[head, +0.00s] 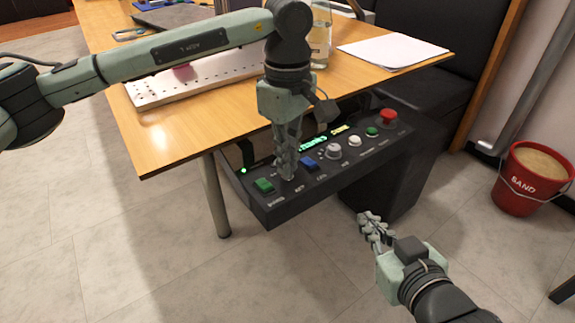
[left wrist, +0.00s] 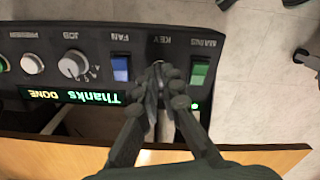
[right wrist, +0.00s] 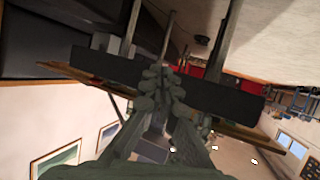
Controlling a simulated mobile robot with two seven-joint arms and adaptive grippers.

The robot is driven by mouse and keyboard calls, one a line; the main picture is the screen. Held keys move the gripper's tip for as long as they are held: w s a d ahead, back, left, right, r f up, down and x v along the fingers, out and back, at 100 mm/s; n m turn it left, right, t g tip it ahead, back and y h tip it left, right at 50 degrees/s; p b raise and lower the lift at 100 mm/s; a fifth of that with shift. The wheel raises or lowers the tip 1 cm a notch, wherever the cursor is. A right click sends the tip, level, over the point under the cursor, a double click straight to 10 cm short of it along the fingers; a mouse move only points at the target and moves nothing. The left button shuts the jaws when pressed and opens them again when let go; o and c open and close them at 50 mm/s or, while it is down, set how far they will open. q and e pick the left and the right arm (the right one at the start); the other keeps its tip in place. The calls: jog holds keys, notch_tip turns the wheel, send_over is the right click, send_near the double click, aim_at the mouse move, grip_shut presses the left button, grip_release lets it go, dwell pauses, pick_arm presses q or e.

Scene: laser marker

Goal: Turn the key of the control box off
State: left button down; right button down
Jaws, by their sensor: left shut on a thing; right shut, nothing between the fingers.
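The dark control box (head: 305,208) hangs at the front edge of the wooden table. Its panel carries a green MAINS switch (head: 264,185), a blue FAN switch (head: 308,163), a grey JOB knob (head: 334,151) and a red button (head: 388,116). The key position lies between the green and blue switches. My left gripper (head: 288,172) points down there, shut on the key, whose details its fingers hide. The left wrist view shows these fingertips (left wrist: 158,82) beside the KEY label. My right gripper (head: 368,226) is shut and empty, in front of and below the box.
The lit display (left wrist: 85,96) reads "Thanks" and "DONE". On the table (head: 160,155) are a white perforated plate (head: 215,77), a glass (head: 321,35) and paper (head: 392,50). A red sand bucket (head: 530,185) stands on the floor at right. The floor in front is clear.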

pick_arm(q)
jog(key=n+b, duration=0.1)
jog(key=n, duration=0.1)
jog(key=shift+n, duration=0.4)
jog(key=shift+n+b, duration=0.6)
jog(key=shift+n, duration=1)
pick_arm(e)
jog(key=a+r+t+y, duration=0.2)
jog(key=a+r+t, duration=0.1)
jog(key=r, duration=0.4)
jog(key=a+r+t+y, duration=0.2)
jog(key=a+r+t, duration=0.1)
jog(key=r, duration=0.4)
jog(key=shift+s+a+t+y, duration=0.15)
jog(key=shift+s+t+y, duration=0.15)
jog(key=shift+s+t, duration=0.1)
pick_arm(q)
jog(key=c, duration=1.7)
grip_release()
notch_tip(320, 180, up, 12)
